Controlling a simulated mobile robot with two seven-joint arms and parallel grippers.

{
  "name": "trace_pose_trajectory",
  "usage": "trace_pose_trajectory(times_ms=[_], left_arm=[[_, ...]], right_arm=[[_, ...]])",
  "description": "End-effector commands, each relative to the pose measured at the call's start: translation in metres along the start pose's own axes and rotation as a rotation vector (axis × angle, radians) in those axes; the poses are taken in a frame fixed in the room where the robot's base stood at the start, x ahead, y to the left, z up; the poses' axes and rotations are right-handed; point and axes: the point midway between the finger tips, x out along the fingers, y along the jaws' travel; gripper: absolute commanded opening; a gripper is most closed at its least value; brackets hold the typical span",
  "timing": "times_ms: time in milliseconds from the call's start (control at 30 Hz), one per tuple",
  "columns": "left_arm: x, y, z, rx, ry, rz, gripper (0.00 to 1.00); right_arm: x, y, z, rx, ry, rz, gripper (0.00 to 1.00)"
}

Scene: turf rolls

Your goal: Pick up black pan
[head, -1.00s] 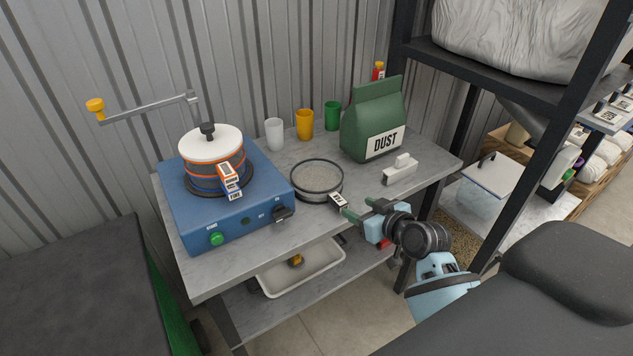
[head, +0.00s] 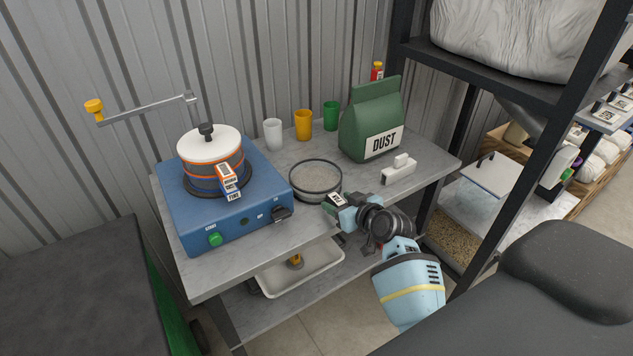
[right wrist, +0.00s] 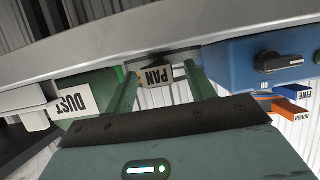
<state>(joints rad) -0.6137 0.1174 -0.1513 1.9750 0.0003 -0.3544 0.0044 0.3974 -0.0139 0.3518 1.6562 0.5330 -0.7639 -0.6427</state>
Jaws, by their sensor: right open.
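The black pan (head: 315,189) is a round, shallow dish with a dark rim and a greyish inside, sitting on the grey table near its front edge. A white label reading PAN (right wrist: 153,77) is on its short handle in the right wrist view. My right gripper (head: 335,200) is at the pan's front right side, in from the front. In the right wrist view its green fingers (right wrist: 160,88) are apart, with the label between them. I cannot tell whether they touch the handle. My left gripper is not in view.
A blue device (head: 255,210) with a white-lidded pot (head: 210,142) stands left of the pan. Several cups stand behind. A green DUST bag (head: 370,125) and a small white block (head: 398,170) are at right. A black shelf post (head: 545,170) rises at the right.

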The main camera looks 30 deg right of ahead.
Motion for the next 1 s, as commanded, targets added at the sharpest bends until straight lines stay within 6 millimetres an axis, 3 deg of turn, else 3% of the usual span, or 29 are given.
trace_pose_trajectory(times_ms=[200, 600, 1000], left_arm=[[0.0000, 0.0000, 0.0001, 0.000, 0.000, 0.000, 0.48], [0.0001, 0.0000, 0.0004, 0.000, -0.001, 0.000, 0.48], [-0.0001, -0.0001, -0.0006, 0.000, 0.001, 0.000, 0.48]], right_arm=[[0.0001, 0.0002, -0.0004, 0.000, 0.001, 0.000, 0.52], [-0.0001, 0.0004, -0.0004, 0.000, 0.001, 0.001, 0.00], [-0.0027, 0.0009, -0.0085, 0.000, 0.005, 0.001, 0.00]])
